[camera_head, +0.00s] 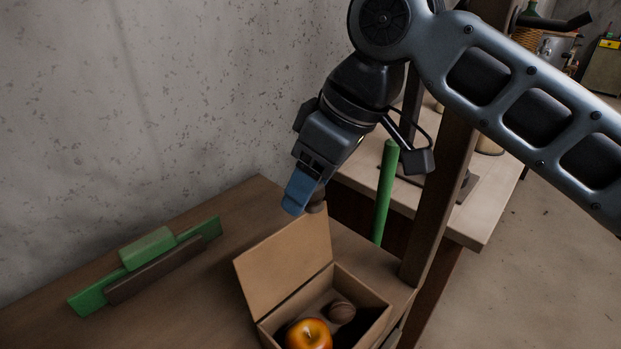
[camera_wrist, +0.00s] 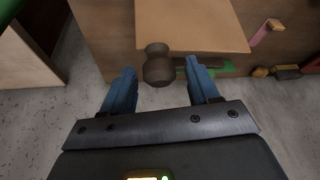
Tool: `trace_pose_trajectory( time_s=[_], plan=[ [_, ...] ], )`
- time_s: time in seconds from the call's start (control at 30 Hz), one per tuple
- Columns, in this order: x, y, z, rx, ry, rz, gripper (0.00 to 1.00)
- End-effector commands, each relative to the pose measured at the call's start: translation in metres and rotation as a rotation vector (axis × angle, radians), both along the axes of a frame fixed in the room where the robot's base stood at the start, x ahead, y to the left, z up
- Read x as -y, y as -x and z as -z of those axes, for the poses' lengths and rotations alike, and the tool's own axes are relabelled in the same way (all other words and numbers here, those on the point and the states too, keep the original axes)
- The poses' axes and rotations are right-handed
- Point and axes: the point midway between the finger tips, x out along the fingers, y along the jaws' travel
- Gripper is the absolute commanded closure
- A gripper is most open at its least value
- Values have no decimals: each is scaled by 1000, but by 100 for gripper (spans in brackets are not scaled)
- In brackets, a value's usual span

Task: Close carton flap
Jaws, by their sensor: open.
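The open cardboard carton (camera_head: 375,331) stands near the table's front edge. Its flap (camera_head: 287,262) is raised, tilted up on the carton's left side; it also shows in the wrist view (camera_wrist: 193,25). A dark brown knob (camera_wrist: 158,67) sits at the flap's edge and partly shows in the head view (camera_head: 317,203). My gripper (camera_head: 293,207) is above the flap's top edge, with blue fingers. In the wrist view my gripper (camera_wrist: 160,70) is open, with the knob between the fingertips, apparently apart from both.
A green and brown piece (camera_head: 147,262) lies on the wooden table (camera_head: 190,310) at the left. A green upright rod (camera_head: 385,195) and a wooden post (camera_head: 440,195) stand at the right. A grey wall (camera_head: 130,110) is behind. The table between carton and green piece is clear.

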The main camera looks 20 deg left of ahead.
Motion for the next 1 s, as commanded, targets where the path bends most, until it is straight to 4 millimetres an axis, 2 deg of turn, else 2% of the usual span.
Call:
trace_pose_trajectory(
  time_s=[0.23, 0.83, 1.0],
  plan=[
    [0, 0, 1, 0, 0, 0, 42],
    [0, 0, 0, -1, 0, 0, 99],
    [0, 0, 0, -1, 0, 0, 100]
  ],
)
